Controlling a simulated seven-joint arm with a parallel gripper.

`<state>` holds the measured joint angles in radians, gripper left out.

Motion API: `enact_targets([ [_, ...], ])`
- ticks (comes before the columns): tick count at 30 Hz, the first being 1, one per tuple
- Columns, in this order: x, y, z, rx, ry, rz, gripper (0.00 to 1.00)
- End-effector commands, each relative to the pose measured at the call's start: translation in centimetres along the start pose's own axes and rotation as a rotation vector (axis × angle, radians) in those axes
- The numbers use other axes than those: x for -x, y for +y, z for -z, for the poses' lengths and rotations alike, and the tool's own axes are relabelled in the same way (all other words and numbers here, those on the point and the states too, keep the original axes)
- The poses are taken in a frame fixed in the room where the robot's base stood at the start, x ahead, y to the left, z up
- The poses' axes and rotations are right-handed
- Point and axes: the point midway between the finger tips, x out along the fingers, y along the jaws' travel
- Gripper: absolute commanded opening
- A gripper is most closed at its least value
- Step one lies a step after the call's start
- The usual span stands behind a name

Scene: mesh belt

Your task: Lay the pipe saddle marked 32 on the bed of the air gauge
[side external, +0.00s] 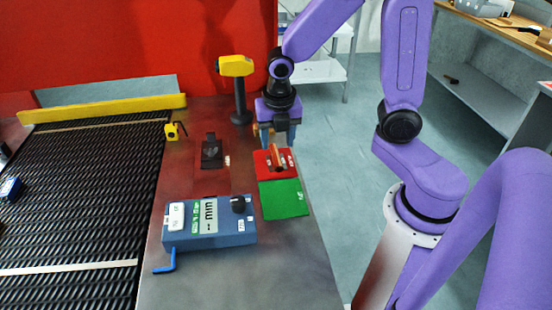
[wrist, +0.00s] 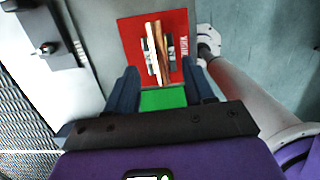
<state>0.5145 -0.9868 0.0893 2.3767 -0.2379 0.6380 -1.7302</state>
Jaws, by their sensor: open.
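A copper-brown strip-like piece, perhaps the pipe saddle (side external: 276,156), stands on edge on a red pad (side external: 262,158). In the wrist view the piece (wrist: 158,55) sits between small dark and pale blocks; no 32 is readable on it. A blue box with an mm display, apparently the air gauge (side external: 238,225), stands at the table's front. I cannot tell which part is its bed. My gripper (side external: 277,134) is open and empty, above and behind the red pad. In the wrist view its fingers (wrist: 163,90) are spread, with the piece beyond their tips.
A green pad (side external: 284,200) adjoins the red one. A dark fixture (side external: 211,152) stands left of the pads. A yellow-topped post (side external: 237,68) rises behind. The mesh belt (side external: 80,190) runs at left, with a small blue item (side external: 10,188) on it.

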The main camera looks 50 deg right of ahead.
Motion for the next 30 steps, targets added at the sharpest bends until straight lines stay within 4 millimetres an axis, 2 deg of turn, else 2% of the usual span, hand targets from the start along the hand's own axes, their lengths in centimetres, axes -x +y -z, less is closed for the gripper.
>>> enact_targets([
  [13,-4.5,0.1,0.2,0.001,0.0,0.003,0.53],
  [30,-5.1,0.2,0.2,0.0,0.0,0.0,0.53],
])
